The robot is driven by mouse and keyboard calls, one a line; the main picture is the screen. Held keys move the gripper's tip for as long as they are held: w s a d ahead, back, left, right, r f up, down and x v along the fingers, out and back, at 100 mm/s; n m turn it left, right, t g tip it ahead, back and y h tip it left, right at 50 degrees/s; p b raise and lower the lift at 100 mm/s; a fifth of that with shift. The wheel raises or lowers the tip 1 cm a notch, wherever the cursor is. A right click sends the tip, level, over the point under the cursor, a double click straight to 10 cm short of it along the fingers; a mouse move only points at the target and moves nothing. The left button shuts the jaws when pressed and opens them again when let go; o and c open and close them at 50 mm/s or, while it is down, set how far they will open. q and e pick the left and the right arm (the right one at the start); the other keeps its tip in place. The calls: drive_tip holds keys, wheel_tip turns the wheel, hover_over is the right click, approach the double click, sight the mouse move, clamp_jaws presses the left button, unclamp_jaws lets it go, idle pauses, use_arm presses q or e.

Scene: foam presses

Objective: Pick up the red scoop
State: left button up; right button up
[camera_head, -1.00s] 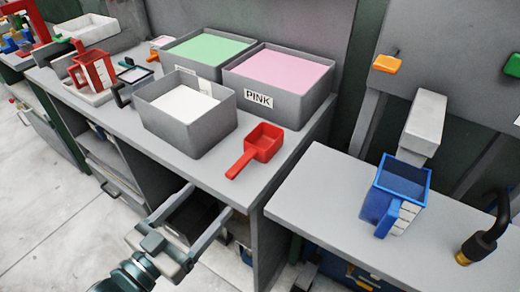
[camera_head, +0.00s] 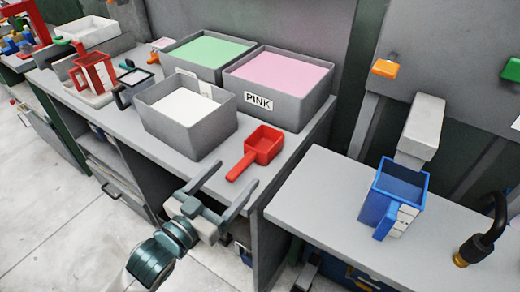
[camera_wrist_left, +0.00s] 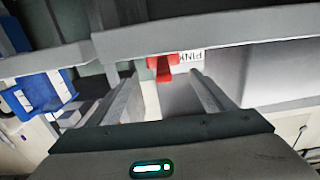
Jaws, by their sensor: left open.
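The red scoop (camera_head: 263,146) rests on the grey worktop near its front right corner, its handle pointing toward the front edge. In the left wrist view the red scoop (camera_wrist_left: 164,68) shows between the fingers, farther off. My left gripper (camera_head: 232,184) is open and empty, just in front of the worktop edge. Its fingers point toward the worktop, and the scoop's handle is ahead of them without contact. The left gripper's fingers (camera_wrist_left: 165,88) also show apart in the left wrist view. My right gripper is not seen.
Grey bins of white (camera_head: 185,104), green (camera_head: 209,49) and pink material (camera_head: 279,74) stand behind and left of the scoop. A blue jug (camera_head: 395,197) stands on the right-hand worktop (camera_head: 315,205). A gap separates the two worktops.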

sight(253, 157)
use_arm(q)
drive_tip(key=shift+x, duration=1.05)
drive_tip(key=shift+w+d, duration=0.1)
drive_tip(key=shift+w, duration=0.1)
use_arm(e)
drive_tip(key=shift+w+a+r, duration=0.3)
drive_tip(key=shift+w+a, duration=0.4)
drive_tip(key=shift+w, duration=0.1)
use_arm(q)
drive_tip(key=shift+w, duration=0.1)
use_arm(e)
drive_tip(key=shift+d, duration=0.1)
